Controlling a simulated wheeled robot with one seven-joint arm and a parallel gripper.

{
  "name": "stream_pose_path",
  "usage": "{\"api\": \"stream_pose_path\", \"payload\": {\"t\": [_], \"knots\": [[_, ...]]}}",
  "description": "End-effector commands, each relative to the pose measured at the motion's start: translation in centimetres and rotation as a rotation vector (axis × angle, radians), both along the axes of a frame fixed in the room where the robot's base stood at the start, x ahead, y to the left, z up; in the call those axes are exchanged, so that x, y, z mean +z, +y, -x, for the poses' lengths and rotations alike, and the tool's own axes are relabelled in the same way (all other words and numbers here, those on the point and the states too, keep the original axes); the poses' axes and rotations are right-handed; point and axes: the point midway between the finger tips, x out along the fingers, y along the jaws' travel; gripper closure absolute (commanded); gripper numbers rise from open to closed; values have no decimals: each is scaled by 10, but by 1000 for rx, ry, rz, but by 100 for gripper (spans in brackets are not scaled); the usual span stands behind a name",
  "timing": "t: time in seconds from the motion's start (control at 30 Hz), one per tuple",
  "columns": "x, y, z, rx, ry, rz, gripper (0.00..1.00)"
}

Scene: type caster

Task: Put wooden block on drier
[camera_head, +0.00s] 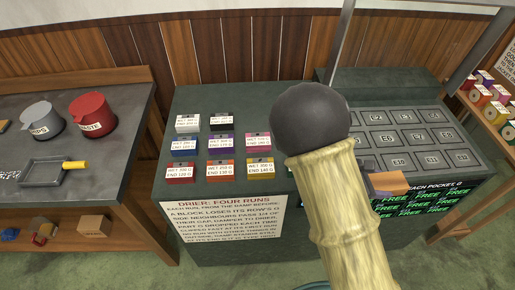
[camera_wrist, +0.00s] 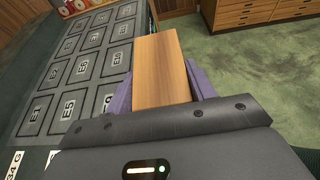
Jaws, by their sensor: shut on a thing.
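My gripper (camera_wrist: 160,82) is shut on a plain orange-brown wooden block (camera_wrist: 162,62), with a purple finger on either side of it. In the head view the block (camera_head: 389,182) shows just right of my forearm, over the front edge of the pocket grid; my arm hides most of the gripper there. The drier's grey grid of pockets (camera_head: 412,138), with labels such as E2, E6 and E10, lies behind the block. It also shows left of the block in the wrist view (camera_wrist: 88,62). The pockets in view look empty. My arm hides the grid's left part.
Several coloured labelled blocks (camera_head: 220,142) stand in rows on the dark counter (camera_head: 185,108) left of my arm. A sign (camera_head: 225,218) hangs on its front. A bench with a grey jug (camera_head: 42,118), a red jug (camera_head: 92,115) and a tray (camera_head: 52,172) stands left. A post rises behind the grid.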

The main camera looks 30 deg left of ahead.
Motion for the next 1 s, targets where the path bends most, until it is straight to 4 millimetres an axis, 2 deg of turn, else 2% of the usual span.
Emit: {"api": "stream_pose_path", "payload": {"t": [0.47, 0.57, 0.8, 0.9, 1.0], "knots": [[-61, -31, -9, 35, -1, 9, 73], [-78, -41, -8, 41, 1, 11, 73], [-133, -73, 1, 50, 12, 4, 73], [-146, -81, 5, 51, 13, -4, 73], [-150, -84, 6, 51, 13, -7, 73]]}}
